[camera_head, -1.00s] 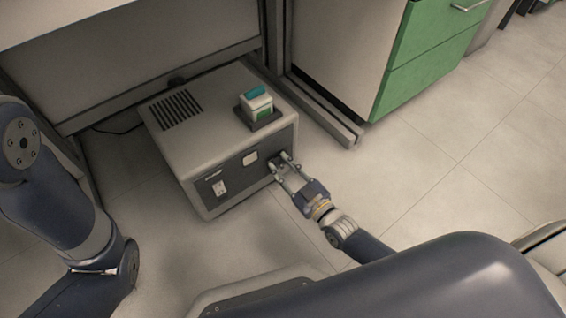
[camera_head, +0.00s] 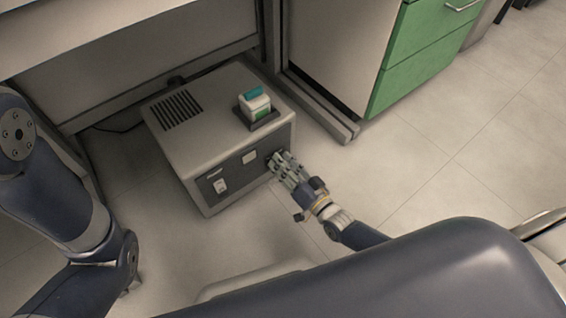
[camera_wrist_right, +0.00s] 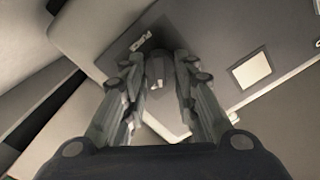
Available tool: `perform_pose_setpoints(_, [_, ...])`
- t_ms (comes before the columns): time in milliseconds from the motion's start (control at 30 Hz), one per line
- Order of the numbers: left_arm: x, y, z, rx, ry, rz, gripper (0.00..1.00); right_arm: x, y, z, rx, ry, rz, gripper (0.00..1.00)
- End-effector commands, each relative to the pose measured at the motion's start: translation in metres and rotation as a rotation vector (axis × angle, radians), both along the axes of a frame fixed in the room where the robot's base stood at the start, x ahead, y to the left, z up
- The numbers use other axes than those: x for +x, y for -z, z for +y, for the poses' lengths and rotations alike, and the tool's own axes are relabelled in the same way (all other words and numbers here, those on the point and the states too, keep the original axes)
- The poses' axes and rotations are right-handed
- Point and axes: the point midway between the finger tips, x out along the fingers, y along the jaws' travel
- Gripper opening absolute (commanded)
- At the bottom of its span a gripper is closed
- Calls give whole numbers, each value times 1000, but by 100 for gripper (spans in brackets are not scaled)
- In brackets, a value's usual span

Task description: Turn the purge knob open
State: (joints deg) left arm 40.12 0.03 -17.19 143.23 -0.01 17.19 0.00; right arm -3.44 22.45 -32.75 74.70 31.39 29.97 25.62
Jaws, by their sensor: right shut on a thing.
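The purge knob (camera_wrist_right: 157,72) is a dark knob with a pale mark, on the front panel of the grey box unit (camera_head: 190,130) on the floor. In the right wrist view it lies between the two fingers of my right gripper (camera_wrist_right: 160,75). My right gripper (camera_head: 276,160) is shut on the knob at the right end of the front panel in the head view, where the fingers hide most of it. My left arm shows at the left of the head view, but its gripper is out of view.
A small white-and-green device with a teal top (camera_head: 255,102) sits in a dark holder on the unit. A pale square button (camera_head: 249,157) and a white switch (camera_head: 220,186) are on the front panel. Green drawers (camera_head: 415,75) stand behind right. Floor at right is clear.

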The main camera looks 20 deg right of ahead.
Motion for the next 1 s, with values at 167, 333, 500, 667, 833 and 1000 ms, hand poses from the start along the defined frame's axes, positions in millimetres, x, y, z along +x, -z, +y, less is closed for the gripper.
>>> perform_pose_setpoints(167, [0,-1,0,0,0,0,40,1,0,-1,86,0,31,3])
perform_pose_setpoints(333, [0,-1,0,0,0,0,40,1,1,-1,135,0,49,3])
perform_pose_setpoints(500, [0,-1,0,0,0,0,40,1,1,-1,157,1,58,3])
perform_pose_setpoints(667, [1,0,0,0,1,1,40,1,1,-2,161,1,59,3])
perform_pose_setpoints(833, [1,0,0,0,1,3,40,1,1,-2,161,1,59,3])
perform_pose_setpoints(1000, [1,0,0,0,1,3,40,1,1,-2,161,1,59,44])
